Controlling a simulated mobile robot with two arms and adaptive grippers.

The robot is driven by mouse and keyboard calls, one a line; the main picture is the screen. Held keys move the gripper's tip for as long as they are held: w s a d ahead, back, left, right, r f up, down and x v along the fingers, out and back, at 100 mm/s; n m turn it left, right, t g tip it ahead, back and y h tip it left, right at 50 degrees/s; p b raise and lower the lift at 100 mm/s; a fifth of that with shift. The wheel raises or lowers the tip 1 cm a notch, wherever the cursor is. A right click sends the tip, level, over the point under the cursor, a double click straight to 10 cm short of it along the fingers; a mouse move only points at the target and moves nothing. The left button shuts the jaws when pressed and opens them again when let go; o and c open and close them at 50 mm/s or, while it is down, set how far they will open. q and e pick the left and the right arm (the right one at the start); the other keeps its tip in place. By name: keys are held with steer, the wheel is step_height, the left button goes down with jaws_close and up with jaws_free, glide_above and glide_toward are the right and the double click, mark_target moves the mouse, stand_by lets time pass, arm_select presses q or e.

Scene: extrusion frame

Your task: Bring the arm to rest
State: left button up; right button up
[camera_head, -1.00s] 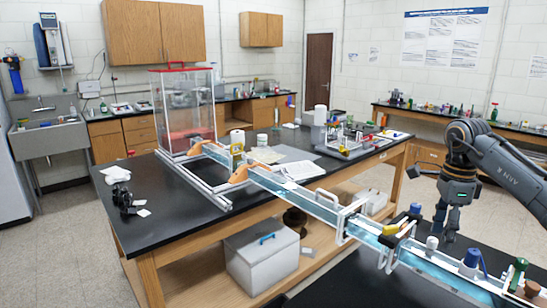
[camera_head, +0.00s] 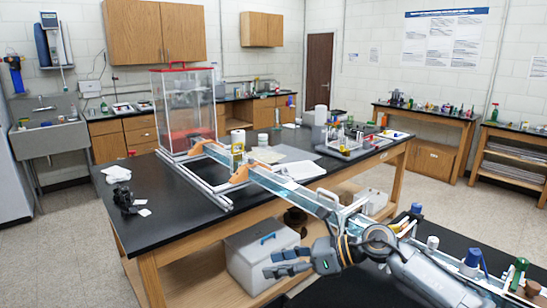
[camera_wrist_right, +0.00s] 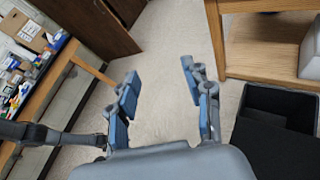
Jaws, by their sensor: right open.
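My right gripper (camera_head: 276,264) is low in the middle of the head view, its fingers pointing left. It is open and empty, in front of the grey box with the blue handle (camera_head: 243,262) as seen from the head. In the right wrist view the two blue-padded fingers of the right gripper (camera_wrist_right: 160,92) stand apart with only floor between them. My right arm (camera_head: 425,278) comes in from the lower right and hides part of the long clear channel (camera_head: 290,190) and its frame. My left gripper is not in view.
The black-topped table (camera_head: 140,225) carries the metal frame, a clear case with red edges (camera_head: 183,110) and small bottles. A near black table (camera_head: 510,262) holds a blue-capped bottle (camera_head: 472,258). The wrist view shows a wooden table leg (camera_wrist_right: 215,40), a dark bin (camera_wrist_right: 275,105) and open floor.

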steer(key=s+a+r+m+t+y, duration=0.2)
steer(key=a+r+m+t+y, duration=0.25)
steer(key=m, duration=0.25)
steer(key=s+d+f+m+t+h, duration=0.2)
steer(key=d+f+m+t+h, duration=0.5)
steer(key=m, duration=0.9)
steer(key=s+d+f+m+t+h, duration=0.2)
steer(key=d+f+m+h, duration=0.3)
steer(key=d+m+h, duration=0.75)
steer(key=s+d+f+m+g+y, duration=0.1)
steer(key=s+f+m+g, duration=0.4)
steer(key=s, duration=0.5)
steer(key=s+d+f+m+g, duration=0.25)
steer(key=s+f, duration=0.35)
steer(key=s, duration=0.3)
steer(key=s+d+f+m+g+y, duration=0.1)
steer(key=s+f+m+g, duration=0.45)
steer(key=s, duration=0.45)
step_height(320, 180, down, 28)
steer(key=s+n, duration=0.1)
steer(key=s+d+f+g+b, duration=0.1)
steer(key=s+d+f+g, duration=0.1)
steer(key=s+f, duration=1.3)
steer(key=shift+s+d+f, duration=0.15)
steer(key=shift+s+d, duration=0.2)
steer(key=shift+s, duration=0.4)
steer(key=shift+c, duration=1.1)
steer(key=shift+s, duration=0.1)
steer(key=shift+c, duration=0.2)
